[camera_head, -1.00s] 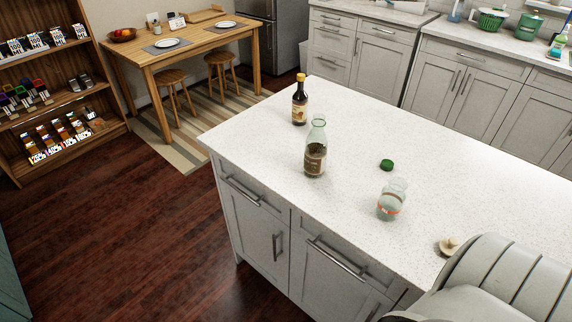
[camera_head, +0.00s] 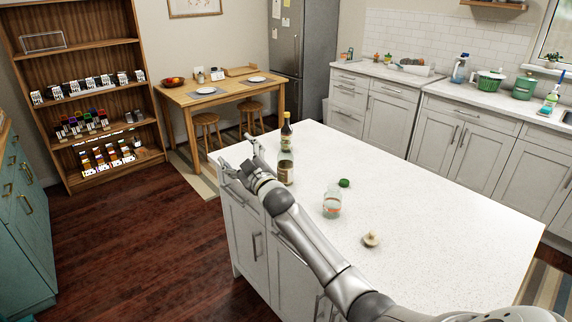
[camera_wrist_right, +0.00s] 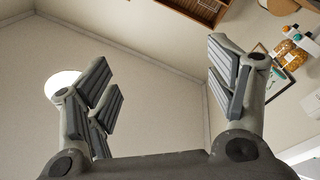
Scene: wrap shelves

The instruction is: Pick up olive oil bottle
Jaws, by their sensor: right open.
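Two bottles stand upright near the far-left end of the white island top. I cannot tell from the labels which holds olive oil. My right gripper (camera_head: 238,154) is open and empty, left of both bottles near the island's left edge, and touches neither. My right arm passes close in front of the glass bottle. The right wrist view shows the spread fingers (camera_wrist_right: 160,58) with nothing between them. My left gripper is not in view.
On the island (camera_head: 440,215) are a glass jar (camera_head: 332,204), a green lid (camera_head: 345,183) and a small wooden-looking stopper (camera_head: 371,239). The island's right part is clear. A dining table (camera_head: 205,101) and a shelf unit (camera_head: 95,42) stand beyond.

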